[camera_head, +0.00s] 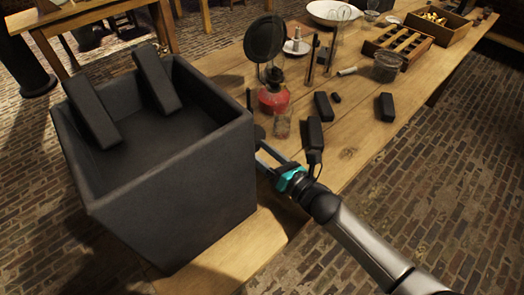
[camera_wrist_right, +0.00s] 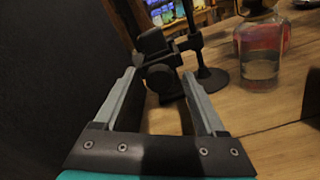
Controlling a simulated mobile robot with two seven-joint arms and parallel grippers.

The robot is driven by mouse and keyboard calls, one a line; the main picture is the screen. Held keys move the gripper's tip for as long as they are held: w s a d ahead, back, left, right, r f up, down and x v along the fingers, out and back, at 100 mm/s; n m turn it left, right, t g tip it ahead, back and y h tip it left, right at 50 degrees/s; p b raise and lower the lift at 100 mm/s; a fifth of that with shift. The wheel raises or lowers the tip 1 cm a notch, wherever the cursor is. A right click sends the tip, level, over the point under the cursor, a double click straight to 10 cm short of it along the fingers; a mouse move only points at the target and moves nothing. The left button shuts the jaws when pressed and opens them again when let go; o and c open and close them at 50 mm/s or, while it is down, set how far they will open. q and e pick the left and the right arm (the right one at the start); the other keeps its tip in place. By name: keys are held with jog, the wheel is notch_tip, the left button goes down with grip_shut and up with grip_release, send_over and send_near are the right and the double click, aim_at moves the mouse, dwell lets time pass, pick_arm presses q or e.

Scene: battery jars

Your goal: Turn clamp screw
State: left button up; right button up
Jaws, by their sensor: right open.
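A black clamp (camera_wrist_right: 165,65) with a rounded, knob-like end, which looks like the clamp screw, is attached to a dark upright stand (camera_wrist_right: 193,28) in the right wrist view. My right gripper (camera_wrist_right: 160,80) is open, with the knob-like end ahead of and between its fingertips; contact is not visible. In the head view my right gripper (camera_head: 265,156) is low beside the dark bin's right corner. The stand's thin rod (camera_head: 249,100) shows just behind that corner; the clamp itself is hard to make out there. My left gripper is not in view.
A glass jar (camera_head: 282,124), a red bottle (camera_head: 273,98) and black blocks (camera_head: 323,106) stand nearby on the wooden table (camera_head: 352,148). The table's right edge runs near my arm.

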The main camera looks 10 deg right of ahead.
jog(key=p+v, duration=0.1)
jog(key=v, duration=1.4)
jog(key=shift+s+d+r, duration=0.1)
jog(key=shift+s, duration=0.05)
